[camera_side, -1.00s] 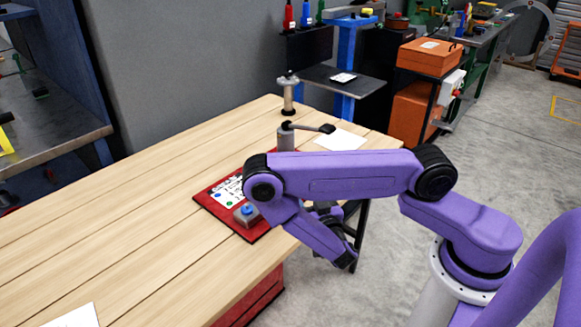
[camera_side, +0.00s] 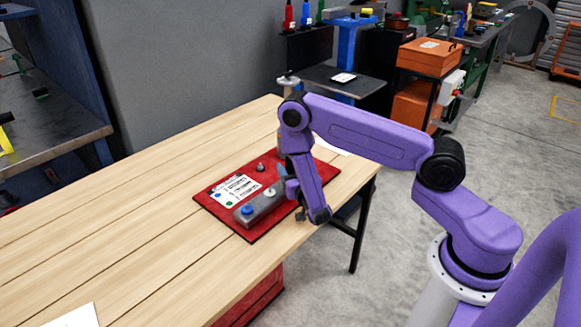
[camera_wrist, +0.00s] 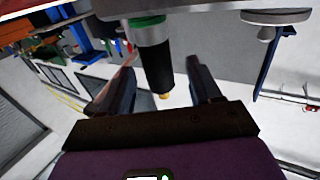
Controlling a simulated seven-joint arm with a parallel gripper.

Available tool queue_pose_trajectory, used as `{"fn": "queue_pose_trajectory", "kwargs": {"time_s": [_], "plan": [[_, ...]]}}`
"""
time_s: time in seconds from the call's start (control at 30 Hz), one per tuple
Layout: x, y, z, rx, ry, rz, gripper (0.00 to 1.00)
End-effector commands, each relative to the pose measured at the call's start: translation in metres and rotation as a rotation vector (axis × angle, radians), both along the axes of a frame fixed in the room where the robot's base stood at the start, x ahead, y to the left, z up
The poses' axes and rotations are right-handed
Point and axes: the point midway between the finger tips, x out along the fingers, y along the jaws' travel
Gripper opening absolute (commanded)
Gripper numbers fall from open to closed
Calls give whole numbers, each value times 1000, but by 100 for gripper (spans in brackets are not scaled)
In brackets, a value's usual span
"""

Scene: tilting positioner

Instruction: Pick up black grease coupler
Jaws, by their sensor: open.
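A black cylindrical coupler (camera_wrist: 157,66) with a green band and a brass-coloured tip shows in the wrist view, under a grey metal part (camera_wrist: 140,7). It appears between the two fingers of my gripper (camera_wrist: 160,88), and I see no finger touching it. The fingers are apart and empty. In the side view my gripper (camera_side: 300,212) is at the right edge of the red board (camera_side: 222,209), beside the grey block (camera_side: 262,206) on it. I cannot make out the coupler in the side view; my arm covers part of that area.
The grey block carries a blue button (camera_side: 247,209) and a pale round knob (camera_side: 270,192). A white printed card (camera_side: 235,190) lies on the board. An orange case (camera_side: 430,57) stands in the background.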

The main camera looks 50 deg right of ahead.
Motion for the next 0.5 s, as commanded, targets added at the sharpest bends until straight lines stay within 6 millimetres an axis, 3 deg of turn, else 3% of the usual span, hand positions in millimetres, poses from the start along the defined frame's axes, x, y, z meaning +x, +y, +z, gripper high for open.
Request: {"fn": "queue_pose_trajectory", "kwargs": {"time_s": [0.23,0.5], "plan": [[29,-19,4,1,-4,-4,63],[37,-23,4,0,-1,-1,63]]}}
